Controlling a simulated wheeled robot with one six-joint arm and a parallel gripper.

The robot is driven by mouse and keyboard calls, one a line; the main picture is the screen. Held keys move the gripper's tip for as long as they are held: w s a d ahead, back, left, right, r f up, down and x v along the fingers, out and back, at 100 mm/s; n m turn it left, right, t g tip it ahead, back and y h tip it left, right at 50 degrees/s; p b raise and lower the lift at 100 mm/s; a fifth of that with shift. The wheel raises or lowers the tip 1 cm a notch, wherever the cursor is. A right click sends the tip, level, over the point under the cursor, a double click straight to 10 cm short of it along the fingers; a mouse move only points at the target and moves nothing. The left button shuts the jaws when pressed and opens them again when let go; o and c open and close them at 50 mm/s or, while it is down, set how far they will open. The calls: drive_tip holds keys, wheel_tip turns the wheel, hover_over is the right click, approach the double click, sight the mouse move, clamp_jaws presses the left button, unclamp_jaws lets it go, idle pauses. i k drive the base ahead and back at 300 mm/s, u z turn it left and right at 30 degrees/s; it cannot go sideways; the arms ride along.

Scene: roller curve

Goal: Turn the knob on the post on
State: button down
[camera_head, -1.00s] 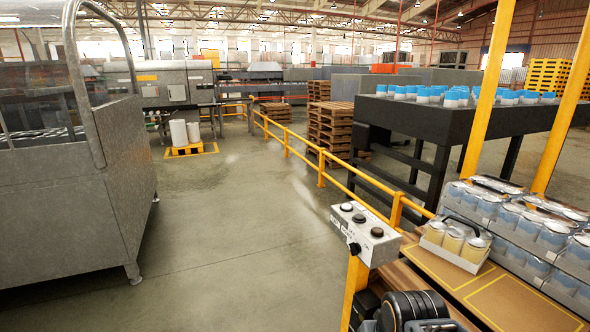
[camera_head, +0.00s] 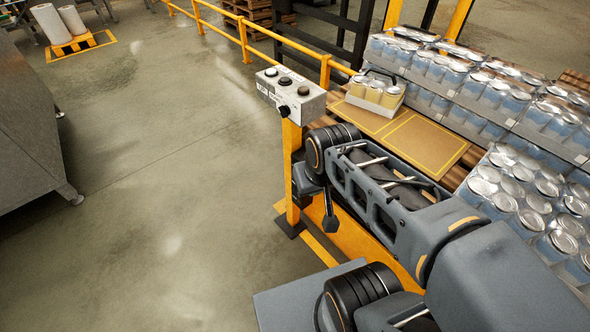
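A pale grey control box (camera_head: 292,93) sits on top of a yellow post (camera_head: 292,165). A black knob (camera_head: 284,110) sticks out of the box's front face. Its exact setting is too small to read. Round buttons sit on the box's top face. My arm reaches in from the lower right, with a dark joint just below and right of the box. A small dark end piece, which looks like my gripper (camera_head: 330,218), hangs below that joint, right of the post and lower than the knob. It is apart from the knob. Its fingers cannot be made out.
A yellow rail (camera_head: 246,45) runs back from beside the box. A pallet with packs of jars (camera_head: 505,95) stands at right, with a small carrier of yellow jars (camera_head: 375,92) on its board. A grey metal machine (camera_head: 25,130) stands at left. The floor (camera_head: 150,220) between is open.

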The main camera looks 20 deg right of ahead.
sight(285, 111)
drive_tip(key=k, duration=0.6)
drive_tip(key=u, duration=0.2)
drive_tip(key=i, duration=0.85)
drive_tip(key=u, duration=0.8)
drive_tip(key=i, duration=0.5)
drive_tip(key=u, duration=0.35)
